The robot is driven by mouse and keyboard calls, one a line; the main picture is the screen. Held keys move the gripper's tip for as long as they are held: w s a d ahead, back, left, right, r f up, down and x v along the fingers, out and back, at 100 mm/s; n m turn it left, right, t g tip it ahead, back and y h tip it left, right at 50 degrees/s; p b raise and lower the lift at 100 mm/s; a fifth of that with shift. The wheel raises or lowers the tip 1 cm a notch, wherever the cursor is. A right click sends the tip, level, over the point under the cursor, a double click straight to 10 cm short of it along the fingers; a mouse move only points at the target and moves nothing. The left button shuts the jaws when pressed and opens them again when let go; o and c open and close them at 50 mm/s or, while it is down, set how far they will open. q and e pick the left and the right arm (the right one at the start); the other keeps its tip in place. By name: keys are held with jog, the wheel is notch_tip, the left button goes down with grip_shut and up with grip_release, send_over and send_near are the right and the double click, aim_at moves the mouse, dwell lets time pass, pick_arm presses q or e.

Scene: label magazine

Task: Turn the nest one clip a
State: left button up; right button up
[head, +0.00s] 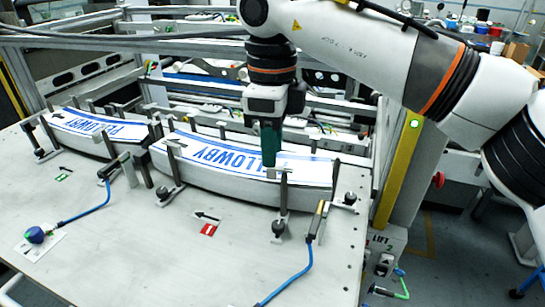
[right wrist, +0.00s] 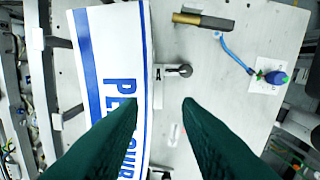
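Two curved nests hold stacks of white labels with blue lettering, a left nest (head: 100,151) and a right nest (head: 222,181). Metal clips stand around them. My right gripper (head: 270,160) points down above the right end of the right nest, its green fingers apart. In the right wrist view my gripper (right wrist: 161,104) is open and empty, with the label stack (right wrist: 112,45) and a front-edge clip (right wrist: 172,71) beyond the fingers. This appears to be the front right clip (head: 282,203). Another front clip (head: 172,178) stands farther left. My left gripper is not in view.
A brass-ended handle (head: 317,220) with a blue cable stands by the front right clip. A similar cable runs to a blue knob (head: 36,235) at the left. A yellow post (head: 398,168) rises at the right. The table front (head: 140,255) is mostly clear.

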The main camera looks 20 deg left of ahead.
notch_tip(320, 180, down, 3)
jog(key=shift+w+f+p, duration=0.1)
jog(key=shift+f+p, duration=0.05)
jog(key=shift+p, duration=0.15)
jog(key=shift+f, duration=0.2)
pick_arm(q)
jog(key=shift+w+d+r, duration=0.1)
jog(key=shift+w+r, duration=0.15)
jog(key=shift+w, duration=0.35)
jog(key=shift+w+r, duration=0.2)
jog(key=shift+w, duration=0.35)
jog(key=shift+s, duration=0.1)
pick_arm(e)
grip_shut()
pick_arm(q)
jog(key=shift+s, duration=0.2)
